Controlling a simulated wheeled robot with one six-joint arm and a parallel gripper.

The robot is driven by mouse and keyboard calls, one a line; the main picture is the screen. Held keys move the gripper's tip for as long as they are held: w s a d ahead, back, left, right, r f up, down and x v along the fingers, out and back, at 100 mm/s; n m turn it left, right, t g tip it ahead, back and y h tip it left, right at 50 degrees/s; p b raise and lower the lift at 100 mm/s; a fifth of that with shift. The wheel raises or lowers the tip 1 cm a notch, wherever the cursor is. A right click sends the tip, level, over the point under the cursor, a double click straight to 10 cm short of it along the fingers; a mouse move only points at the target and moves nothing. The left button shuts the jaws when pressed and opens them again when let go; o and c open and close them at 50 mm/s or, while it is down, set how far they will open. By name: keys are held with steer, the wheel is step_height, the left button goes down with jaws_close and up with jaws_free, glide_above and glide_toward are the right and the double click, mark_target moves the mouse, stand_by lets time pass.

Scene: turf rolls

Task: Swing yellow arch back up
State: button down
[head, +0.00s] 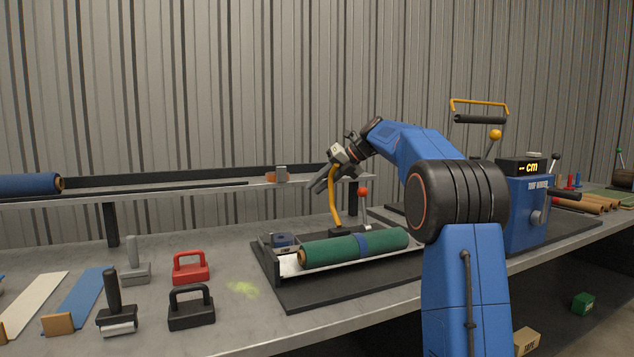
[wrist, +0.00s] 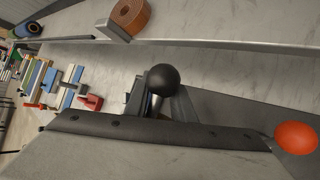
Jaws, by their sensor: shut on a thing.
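The yellow arch (head: 334,196) shows in the head view as a curved bar rising from a dark foot behind the tray, its upper end close beside my gripper (head: 318,184). My gripper reaches down and left over the back of the tray and is shut at the upper end of the arch. In the wrist view a black ball (wrist: 163,80) sits between the grey fingers; I cannot tell how it joins the arch. The yellow bar itself cannot be made out there. A green turf roll (head: 340,251) with a blue band lies in the tray (head: 285,266).
A red-orange knob (head: 363,191) stands close right of my gripper. A shelf (head: 210,185) with an orange tape roll (head: 271,177) runs behind. Hand tools, including a red-handled block (head: 190,268), stand left. A blue winder (head: 527,211) stands right.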

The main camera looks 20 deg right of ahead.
steer(key=shift+w+d+r, duration=0.1)
steer(key=shift+w+d, duration=0.2)
steer(key=shift+w, duration=0.05)
stand_by(0.3)
steer(key=c, duration=1.4)
jaws_free()
steer(key=shift+d, duration=0.2)
steer(key=shift+c, duration=0.2)
steer(key=shift+o, duration=0.4)
steer(key=shift+a, duration=0.1)
steer(key=v, duration=1.7)
steer(key=shift+r, duration=0.25)
